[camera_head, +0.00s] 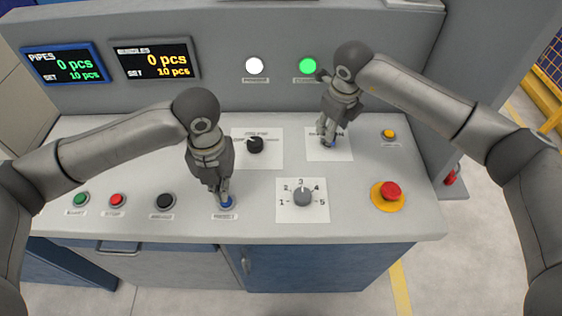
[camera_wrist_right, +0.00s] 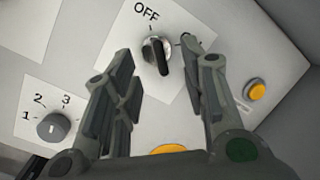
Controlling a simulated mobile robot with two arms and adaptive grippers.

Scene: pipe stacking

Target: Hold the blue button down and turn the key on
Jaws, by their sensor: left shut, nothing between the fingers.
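The blue button (camera_head: 227,204) is at the front of the console in the head view, with my left gripper (camera_head: 223,192) shut and its fingertips on or just above the cap. I cannot tell how far the button is pressed. The key switch (camera_wrist_right: 156,52) shows in the right wrist view as a silver barrel with a black handle, beside an "OFF" label; the handle tilts slightly from that label's line. My right gripper (camera_head: 327,138) is over its white plate in the head view, mostly hiding the switch. In the wrist view its fingers are apart, one on each side of the key.
A numbered grey dial (camera_head: 302,197) and a red emergency button (camera_head: 390,191) are at the front right. A black selector (camera_head: 255,145) is between the arms. A small yellow button (camera_head: 389,133) is right of the key plate. A green lamp (camera_head: 308,65) glows on the back panel.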

